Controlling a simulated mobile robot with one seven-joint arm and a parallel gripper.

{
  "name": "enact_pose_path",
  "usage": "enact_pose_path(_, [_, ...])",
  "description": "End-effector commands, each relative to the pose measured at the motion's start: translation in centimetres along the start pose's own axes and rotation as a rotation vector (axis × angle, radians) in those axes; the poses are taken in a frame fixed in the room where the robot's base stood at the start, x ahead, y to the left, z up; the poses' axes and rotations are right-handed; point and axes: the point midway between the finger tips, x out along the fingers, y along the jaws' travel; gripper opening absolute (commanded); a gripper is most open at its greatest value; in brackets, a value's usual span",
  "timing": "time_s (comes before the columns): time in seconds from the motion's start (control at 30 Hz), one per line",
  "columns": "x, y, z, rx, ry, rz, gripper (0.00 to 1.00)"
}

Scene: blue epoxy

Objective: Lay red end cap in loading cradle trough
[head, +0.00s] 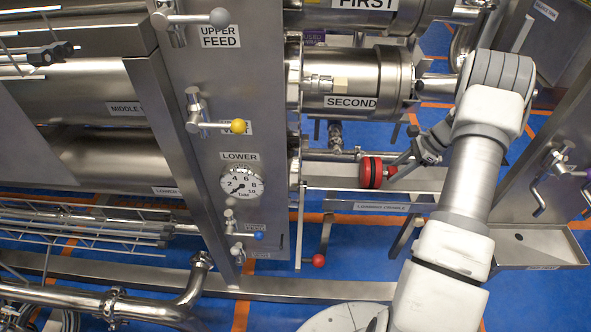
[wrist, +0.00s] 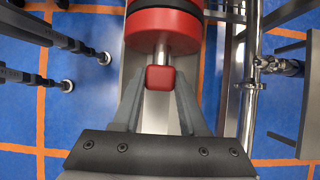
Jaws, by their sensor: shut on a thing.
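The red end cap (head: 370,172) is a thick red disc with a dark band. In the wrist view the cap (wrist: 163,30) is at the top, with a metal stem and a red knob (wrist: 160,77) toward me. My gripper (head: 397,168) is at the cap's right side, its fingers (wrist: 158,92) closed around the knob. The trough (wrist: 152,120) runs beneath the fingers in the wrist view. I cannot tell whether the cap touches the trough floor.
The SECOND cylinder (head: 345,84) lies above and behind the cradle. A panel with a gauge (head: 241,182) stands to the left. A red-knobbed lever (head: 318,260) hangs below the cradle. In the wrist view a pipe (wrist: 250,90) runs along the trough's right side. A metal tray (head: 540,247) is at right.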

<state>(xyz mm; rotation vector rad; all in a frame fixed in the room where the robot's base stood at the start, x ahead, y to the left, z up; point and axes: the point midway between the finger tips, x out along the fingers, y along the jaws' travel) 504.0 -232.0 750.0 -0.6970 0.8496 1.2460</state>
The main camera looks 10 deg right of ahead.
Motion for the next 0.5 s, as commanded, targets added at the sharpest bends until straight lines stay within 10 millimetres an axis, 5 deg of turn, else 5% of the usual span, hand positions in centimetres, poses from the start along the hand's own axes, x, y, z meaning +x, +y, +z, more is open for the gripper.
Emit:
enact_pose_path(0.3, [-0.19,-0.03,-0.19,0.0,0.001,-0.001,0.0])
enact_pose_path(0.33, [-0.19,-0.03,-0.19,0.0,0.001,-0.001,0.46])
enact_pose_path(0.5, [-0.16,-0.02,-0.19,0.0,0.001,-0.001,0.76])
